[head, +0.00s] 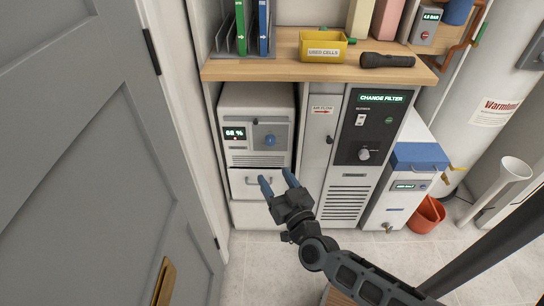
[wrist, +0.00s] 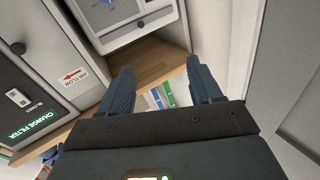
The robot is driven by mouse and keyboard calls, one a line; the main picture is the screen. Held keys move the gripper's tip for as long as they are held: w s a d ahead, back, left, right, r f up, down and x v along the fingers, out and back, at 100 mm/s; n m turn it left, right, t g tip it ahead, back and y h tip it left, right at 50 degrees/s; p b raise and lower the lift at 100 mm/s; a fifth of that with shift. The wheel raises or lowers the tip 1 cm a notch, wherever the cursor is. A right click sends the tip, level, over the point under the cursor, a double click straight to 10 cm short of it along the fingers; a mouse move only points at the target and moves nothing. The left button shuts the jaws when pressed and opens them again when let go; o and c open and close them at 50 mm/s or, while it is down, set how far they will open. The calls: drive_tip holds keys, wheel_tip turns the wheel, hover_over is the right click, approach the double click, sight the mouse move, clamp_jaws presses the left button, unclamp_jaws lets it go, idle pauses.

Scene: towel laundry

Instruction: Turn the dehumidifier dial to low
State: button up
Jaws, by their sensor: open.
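The dehumidifier (head: 257,97) is a white box in the recess under the wooden counter, with a small screen (head: 235,133) reading 68 %. Its blue round dial (head: 270,140) sits on a grey panel right of the screen. The dial's exact setting is too small to read. My gripper (head: 276,177) is open and empty, its blue fingers pointing up toward the dehumidifier, below the dial in the head view and apart from it. In the wrist view the open fingers (wrist: 160,68) show with the dehumidifier (wrist: 136,28) upside down at the top, partly cut off.
The counter (head: 300,69) overhangs above, holding a yellow bin (head: 322,48) and a flashlight (head: 387,60). A grey door (head: 95,150) is left.

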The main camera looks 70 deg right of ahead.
sight(270, 143)
drive_tip(key=w+d+f+m+g+h+b, duration=0.1)
drive_tip(key=w+d+f+m+g+b, duration=0.1)
drive_tip(key=d, duration=0.4)
drive_tip(key=w+d+f+m+g+h+b, duration=0.1)
drive_tip(key=w+d+f+m+g+b, duration=0.1)
drive_tip(key=w+d, duration=0.3)
drive_tip(key=w+d+f+m+g+h+b, duration=0.1)
drive_tip(key=w+d+f+m+g+b, duration=0.1)
drive_tip(key=d, duration=0.6)
drive_tip(key=shift+w+d+f+h+b, duration=0.2)
drive_tip(key=shift+w+f, duration=0.15)
drive_tip(key=shift+f, duration=0.25)
drive_tip(key=shift+w+d+f+h+b, duration=0.1)
drive_tip(key=shift+w+f+h+b, duration=0.1)
drive_tip(key=shift+w+f, duration=0.3)
drive_tip(key=shift+s+f, duration=0.1)
drive_tip(key=shift+s, duration=0.05)
drive_tip(key=c, duration=1)
drive_tip(key=shift+c, duration=0.2)
